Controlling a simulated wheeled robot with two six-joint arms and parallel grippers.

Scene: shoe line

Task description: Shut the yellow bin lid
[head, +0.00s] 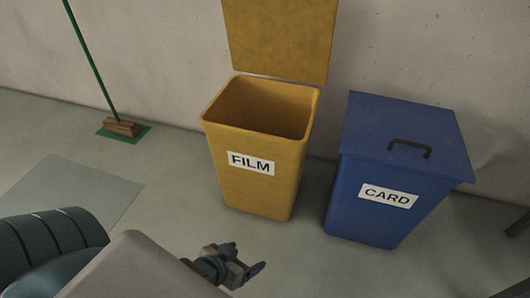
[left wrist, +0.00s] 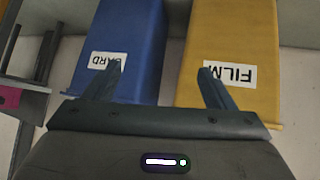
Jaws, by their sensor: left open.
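The yellow bin (head: 253,178), labelled FILM, stands on the floor by the wall in the head view. Its yellow lid (head: 280,38) stands upright behind the opening, so the bin is open; the lid's top is cut off by the frame. The inside looks empty as far as it shows. My left gripper (head: 246,272) is low in front of the yellow bin, apart from it. In the left wrist view the gripper (left wrist: 158,78) is open and empty, its fingers toward the blue and yellow bins, and the yellow bin (left wrist: 235,45) appears upside down. My right gripper is not in view.
A blue bin (head: 368,205) labelled CARD stands right of the yellow one, its lid (head: 408,138) shut with a dark handle. A broom (head: 121,127) leans on the wall at left. Floor before the bins is clear.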

